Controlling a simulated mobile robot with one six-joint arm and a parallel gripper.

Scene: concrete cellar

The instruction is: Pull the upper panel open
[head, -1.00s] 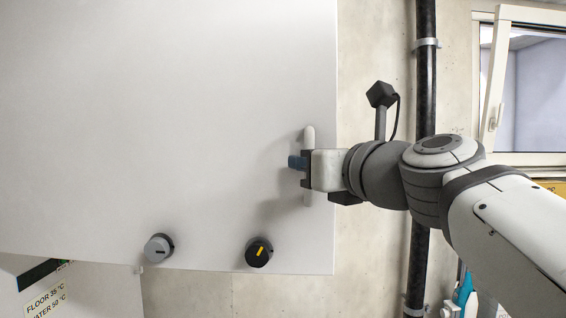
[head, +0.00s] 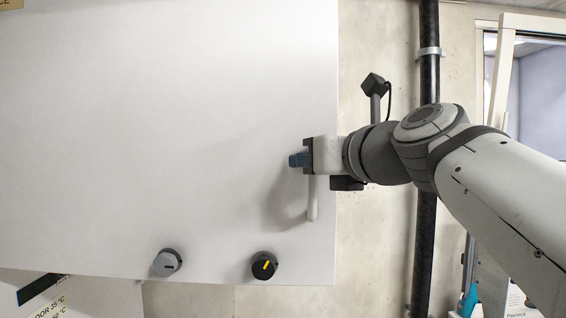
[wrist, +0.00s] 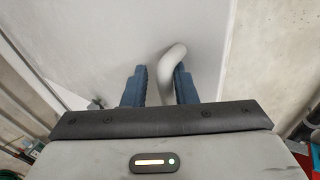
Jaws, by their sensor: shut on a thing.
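The upper panel (head: 170,130) is a large flat white front that fills the left and middle of the head view. A pale vertical bar handle (head: 312,200) is fixed near its right edge. My gripper (head: 300,160) is shut on the handle near its upper end, with the blue fingers around the bar. The handle's lower part shows below the gripper; its top is hidden. In the wrist view the curved handle (wrist: 171,68) stands between the two blue fingers of my gripper (wrist: 160,88), closer to the right one. I cannot tell whether the panel stands ajar.
A grey knob (head: 166,263) and a black knob with a yellow mark (head: 264,266) sit on the panel's lower part. Below left is a white surface with a temperature label (head: 60,300). A black pipe (head: 428,90) runs up the concrete wall at right, behind my arm, near a window (head: 540,90).

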